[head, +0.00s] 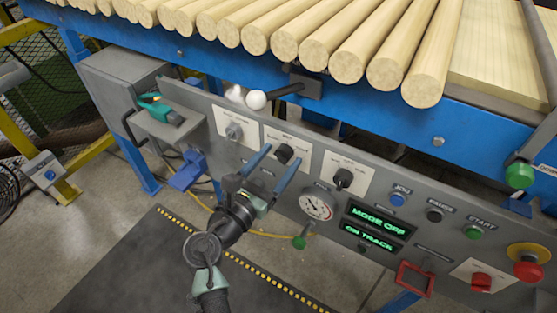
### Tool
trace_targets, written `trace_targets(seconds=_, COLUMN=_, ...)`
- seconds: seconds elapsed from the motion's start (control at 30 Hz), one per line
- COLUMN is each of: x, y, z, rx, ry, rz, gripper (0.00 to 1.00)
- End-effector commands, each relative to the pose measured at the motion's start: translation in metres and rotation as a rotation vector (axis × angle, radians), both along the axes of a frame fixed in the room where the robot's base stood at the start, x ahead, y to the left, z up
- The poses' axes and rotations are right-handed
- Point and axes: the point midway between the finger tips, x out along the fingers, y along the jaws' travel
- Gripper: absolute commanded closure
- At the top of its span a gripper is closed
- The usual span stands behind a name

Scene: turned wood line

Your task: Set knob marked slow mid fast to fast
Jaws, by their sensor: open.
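Three rotary knobs sit on pale plates on the grey control panel: a grey left knob (234,131), a black middle knob (284,154) and a black right knob (343,178). The print on the plates is too small to read surely, so I cannot tell which one is marked slow mid fast. My gripper (284,151) is open, its two blue fingers pointing at the panel. In this view the middle knob shows between the fingertips. I cannot tell whether they touch it, and its pointer direction is unclear.
Turned wooden rods (347,62) lie above on the blue frame. A white ball-ended lever (257,99) juts out above the knobs.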

Motion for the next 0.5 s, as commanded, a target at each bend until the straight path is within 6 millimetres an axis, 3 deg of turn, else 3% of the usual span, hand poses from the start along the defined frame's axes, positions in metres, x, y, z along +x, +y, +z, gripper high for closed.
trace_targets(seconds=0.33, x=0.0043, y=-0.0025, z=0.0002, rx=0.001, ry=0.0, rz=0.0, gripper=0.26)
trace_targets(seconds=0.5, x=0.0041, y=-0.0024, z=0.0002, rx=0.001, ry=-0.001, rz=0.0, gripper=0.55)
